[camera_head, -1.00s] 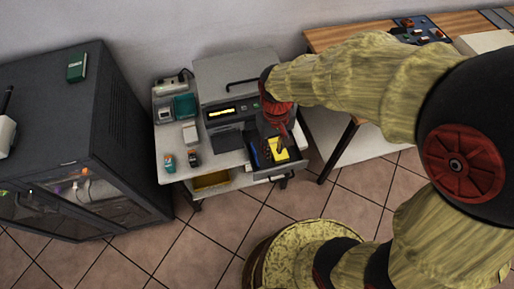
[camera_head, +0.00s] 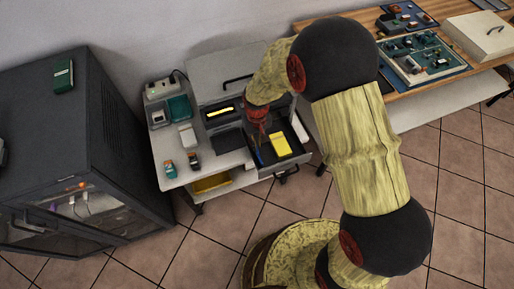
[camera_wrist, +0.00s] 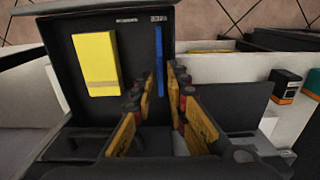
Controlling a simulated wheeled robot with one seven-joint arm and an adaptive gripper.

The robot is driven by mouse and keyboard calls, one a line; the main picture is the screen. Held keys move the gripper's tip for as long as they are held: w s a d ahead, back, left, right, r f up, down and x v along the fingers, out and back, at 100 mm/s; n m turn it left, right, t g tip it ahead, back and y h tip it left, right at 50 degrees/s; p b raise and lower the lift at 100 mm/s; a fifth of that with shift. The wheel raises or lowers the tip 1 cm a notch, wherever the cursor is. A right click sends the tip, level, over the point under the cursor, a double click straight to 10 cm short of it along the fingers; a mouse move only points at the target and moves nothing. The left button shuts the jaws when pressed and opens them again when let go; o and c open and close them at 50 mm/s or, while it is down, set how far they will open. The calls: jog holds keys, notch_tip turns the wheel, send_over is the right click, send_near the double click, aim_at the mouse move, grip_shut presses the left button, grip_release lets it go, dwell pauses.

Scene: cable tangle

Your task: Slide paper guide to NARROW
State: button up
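The paper guide is a thin blue strip (camera_wrist: 159,60) in the open dark tray (camera_wrist: 85,45) of the grey printer (camera_head: 218,92). In the wrist view it stands under the right of two small labels at the tray's far edge; their lettering is too small to read surely. A yellow block (camera_wrist: 95,62) lies left of it with a gap; it also shows in the head view (camera_head: 279,145). My gripper (camera_wrist: 160,82) is open, pointing into the tray. The guide appears in the gap between the fingertips, without visible contact. Its near end is hard to make out.
Small boxes and devices (camera_head: 188,135) stand on the printer's table left of the tray. A dark cabinet (camera_head: 70,150) stands at left. A wooden bench (camera_head: 390,20) with boards is at right. The tray floor between block and guide is clear.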

notch_tip(320, 180, down, 4)
jog(key=shift+r+b, duration=0.1)
jog(key=shift+b, duration=0.5)
jog(key=shift+c, duration=0.9)
grip_shut()
